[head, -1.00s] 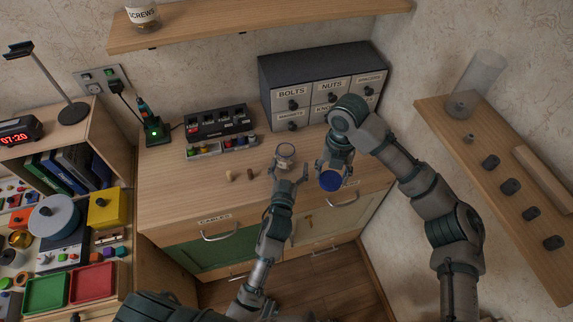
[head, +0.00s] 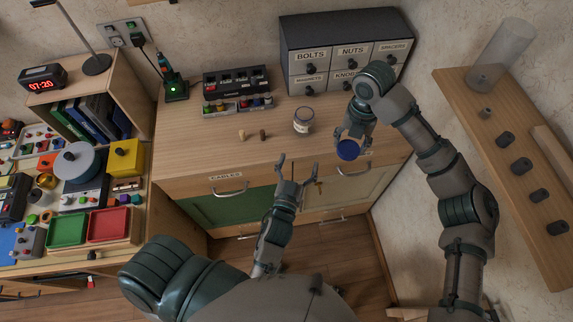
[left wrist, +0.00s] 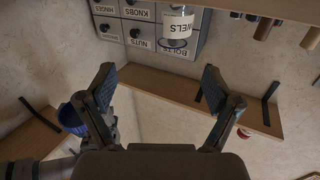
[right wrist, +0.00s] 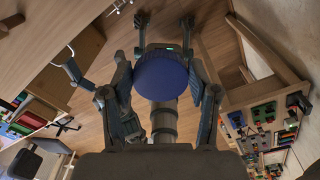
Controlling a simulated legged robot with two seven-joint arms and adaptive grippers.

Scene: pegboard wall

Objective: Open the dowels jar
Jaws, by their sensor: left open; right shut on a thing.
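The dowels jar (head: 303,121), clear with a white label, stands upright on the counter with no lid visible on it. It also shows in the left wrist view (left wrist: 178,24), its label partly readable as "WELS". My right gripper (head: 352,138) is shut on a round blue lid (head: 348,150), held to the right of the jar and nearer the counter's front edge. The lid fills the middle of the right wrist view (right wrist: 162,76). My left gripper (head: 298,172) is open and empty, in front of the jar and apart from it, near the counter's front edge.
Two small pegs (head: 252,135) stand left of the jar. A labelled drawer cabinet (head: 345,45) and a rack of small parts (head: 237,90) are behind. A wooden shelf (head: 455,85) is at right. The counter between jar and front edge (head: 225,160) is mostly clear.

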